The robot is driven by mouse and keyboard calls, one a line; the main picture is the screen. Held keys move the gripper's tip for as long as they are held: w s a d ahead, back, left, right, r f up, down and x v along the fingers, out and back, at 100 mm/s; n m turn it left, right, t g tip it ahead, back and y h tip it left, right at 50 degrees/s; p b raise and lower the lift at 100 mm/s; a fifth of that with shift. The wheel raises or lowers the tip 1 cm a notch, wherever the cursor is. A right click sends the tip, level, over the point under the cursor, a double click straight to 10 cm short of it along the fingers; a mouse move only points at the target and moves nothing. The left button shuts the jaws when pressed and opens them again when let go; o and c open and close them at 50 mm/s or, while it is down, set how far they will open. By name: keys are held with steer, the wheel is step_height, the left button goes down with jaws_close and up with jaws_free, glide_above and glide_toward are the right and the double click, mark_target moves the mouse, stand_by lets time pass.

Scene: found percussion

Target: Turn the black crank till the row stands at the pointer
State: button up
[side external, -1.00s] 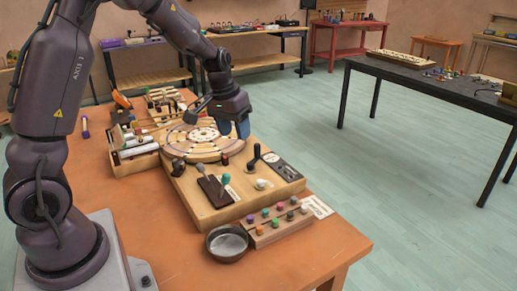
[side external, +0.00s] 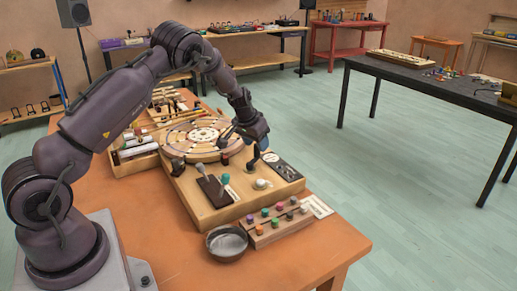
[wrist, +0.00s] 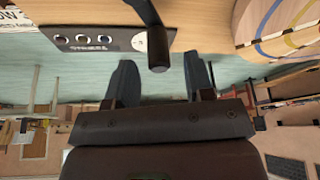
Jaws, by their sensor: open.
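The black crank (side external: 253,163) stands upright on the wooden box's right part, beside the dark panel. In the wrist view, its dark arm and rounded handle (wrist: 158,57) reach in from the top. My gripper (side external: 262,144) is open, with blue-grey fingers, just above and beside the crank. In the wrist view, the handle's end is in front of the gap between my fingertips (wrist: 160,72); I cannot tell whether they touch. The round disc (side external: 189,151) with its ringed pattern lies left of the crank. Its edge shows at the wrist view's upper right (wrist: 290,30). I cannot make out the pointer clearly.
A dark panel (side external: 285,167) lies right of the crank. A rack of coloured pegs (side external: 262,233) and a metal bowl (side external: 227,256) are near the table's front edge.

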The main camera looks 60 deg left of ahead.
steer(key=shift+x, duration=1.65)
steer(key=shift+r, duration=0.1)
jaws_close()
steer(key=shift+a, duration=0.1)
steer(key=n, duration=0.2)
steer(key=s+a+n+y, duration=0.1)
steer(key=n, duration=0.1)
steer(key=n+g+y, duration=0.1)
steer(key=shift+s+a+n, duration=0.35)
steer(key=shift+s+n, duration=0.05)
steer(key=n, duration=0.1)
steer(key=s+n+g, duration=0.1)
steer(key=n, duration=0.1)
steer(key=shift+s+a+y, duration=0.2)
steer(key=shift+a+y, duration=0.15)
steer(key=shift+y, duration=0.05)
steer(key=shift+s+a+n+g, duration=0.1)
steer(key=shift+s+n+g, duration=0.2)
steer(key=shift+n, duration=0.45)
steer(key=shift+s+n+g, duration=0.25)
steer(key=shift+n+g, duration=0.05)
steer(key=shift+n, duration=0.45)
